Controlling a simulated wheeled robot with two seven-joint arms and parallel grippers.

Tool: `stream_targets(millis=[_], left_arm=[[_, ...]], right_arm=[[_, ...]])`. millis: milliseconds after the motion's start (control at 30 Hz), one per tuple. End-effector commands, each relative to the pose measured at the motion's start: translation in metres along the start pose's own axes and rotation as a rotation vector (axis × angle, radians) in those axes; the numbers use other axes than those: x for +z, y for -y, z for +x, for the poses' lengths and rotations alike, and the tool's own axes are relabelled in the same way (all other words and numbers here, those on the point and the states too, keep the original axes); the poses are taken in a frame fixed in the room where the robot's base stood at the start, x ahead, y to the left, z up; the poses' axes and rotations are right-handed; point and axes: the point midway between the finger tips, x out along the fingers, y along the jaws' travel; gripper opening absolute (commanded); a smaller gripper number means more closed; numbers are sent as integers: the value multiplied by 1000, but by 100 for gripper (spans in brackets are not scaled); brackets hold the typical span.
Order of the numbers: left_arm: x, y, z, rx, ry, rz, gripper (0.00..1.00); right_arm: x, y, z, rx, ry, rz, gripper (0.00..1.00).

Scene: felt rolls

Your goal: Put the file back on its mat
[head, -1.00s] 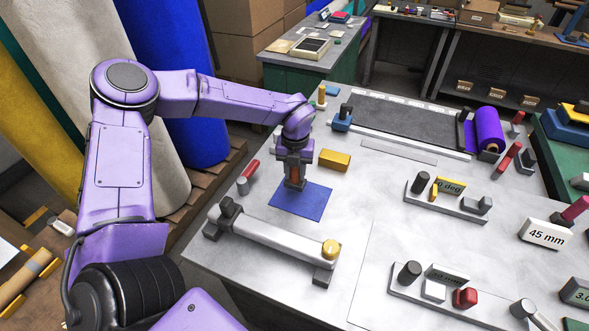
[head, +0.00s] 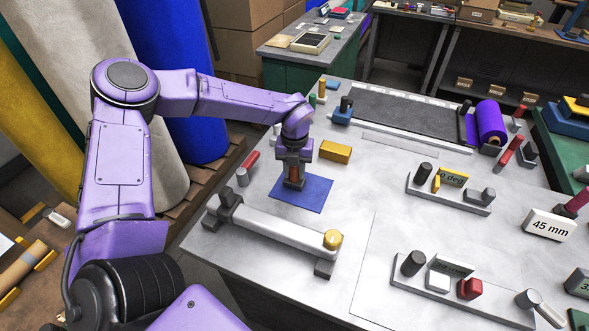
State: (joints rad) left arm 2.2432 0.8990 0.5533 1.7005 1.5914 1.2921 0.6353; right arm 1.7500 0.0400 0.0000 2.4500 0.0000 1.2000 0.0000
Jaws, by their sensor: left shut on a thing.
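The blue mat (head: 312,195) lies flat on the pale worktable, left of its middle. My left gripper (head: 294,183) is over the mat's back-left part, pointing down. It is shut on the file (head: 295,172), of which only a small orange-brown piece shows between the fingers. The rest of the file is hidden by the gripper, and I cannot tell whether it touches the mat. My right gripper is not in view.
A yellow block (head: 335,151) stands just behind the mat. A red-handled tool (head: 250,162) is to the left.

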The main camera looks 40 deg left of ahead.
Motion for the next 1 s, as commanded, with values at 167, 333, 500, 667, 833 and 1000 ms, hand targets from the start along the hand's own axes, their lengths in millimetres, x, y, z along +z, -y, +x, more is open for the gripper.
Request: stream_targets(millis=[167, 333, 500, 667, 833, 1000], left_arm=[[0, 0, 3, -1, 1, 0, 0], [0, 0, 5, -1, 1, 0, 39], [0, 0, 4, 0, 1, 0, 62], [0, 0, 5, 0, 0, 0, 62], [0, 0, 4, 0, 0, 0, 62], [1, 0, -16, -3, 4, -1, 62]], right_arm=[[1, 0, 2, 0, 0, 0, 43], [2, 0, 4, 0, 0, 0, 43], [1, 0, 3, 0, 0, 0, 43], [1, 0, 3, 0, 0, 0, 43], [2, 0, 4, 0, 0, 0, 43], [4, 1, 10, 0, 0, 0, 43]])
